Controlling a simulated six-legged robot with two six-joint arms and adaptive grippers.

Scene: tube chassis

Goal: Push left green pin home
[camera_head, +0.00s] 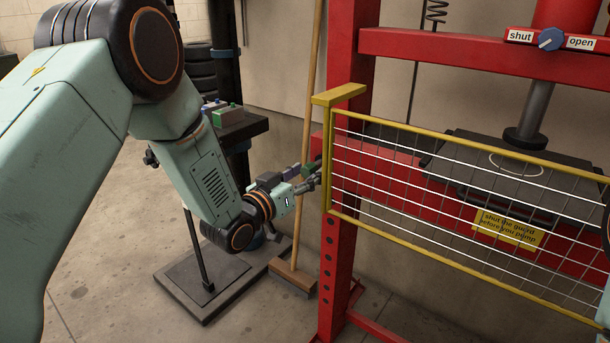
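The green pin (311,167) is a small dark green piece at the left side of the press's red upright, just left of the yellow guard post. How deep it sits is too small to tell. My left gripper (312,182) reaches in from the left, with its grey fingertips just below the pin and close to the upright. I cannot tell whether the fingers touch the pin or how far apart they are. My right gripper is out of view; only a bit of my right arm shows at the right edge.
The yellow mesh guard (450,143) spans the press front, with a warning sign (509,227) behind it. The red upright (334,270) stands beside the gripper. A broom (293,268) leans behind. A stand (190,290) with a dark shelf (240,131) is behind my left arm.

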